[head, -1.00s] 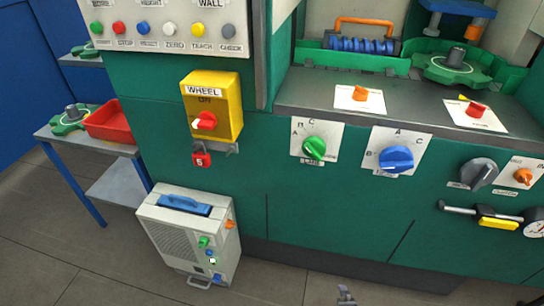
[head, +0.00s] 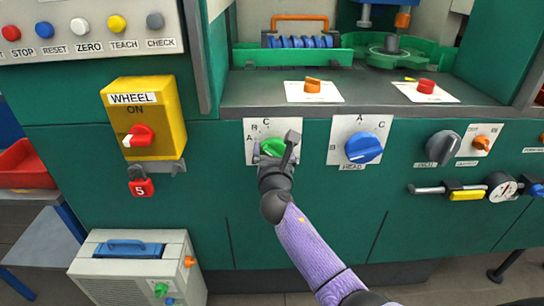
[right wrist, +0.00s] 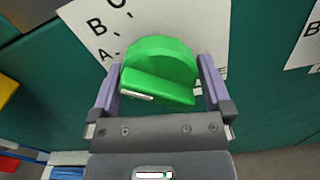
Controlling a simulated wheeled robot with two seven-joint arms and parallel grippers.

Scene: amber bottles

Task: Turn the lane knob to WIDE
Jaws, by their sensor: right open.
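The green lane knob (head: 272,147) sits on a white plate (head: 262,126) on the green machine front. In the right wrist view the knob (right wrist: 160,72) fills the middle, and a white mark shows at the left end of its grip bar. Letters A, B and C stand on the plate (right wrist: 88,14) up and left of the knob; I read no word WIDE. My right gripper (head: 276,146) is open at the knob. In the right wrist view its fingers (right wrist: 160,63) stand on either side of the knob; I cannot tell whether they touch it. My left gripper is out of view.
A blue knob (head: 363,148) on its own plate is just right. A yellow WHEEL switch box (head: 143,118) with a red padlock (head: 142,187) is to the left. A grey ledge (head: 370,92) juts out above. A beige unit (head: 135,276) stands below left.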

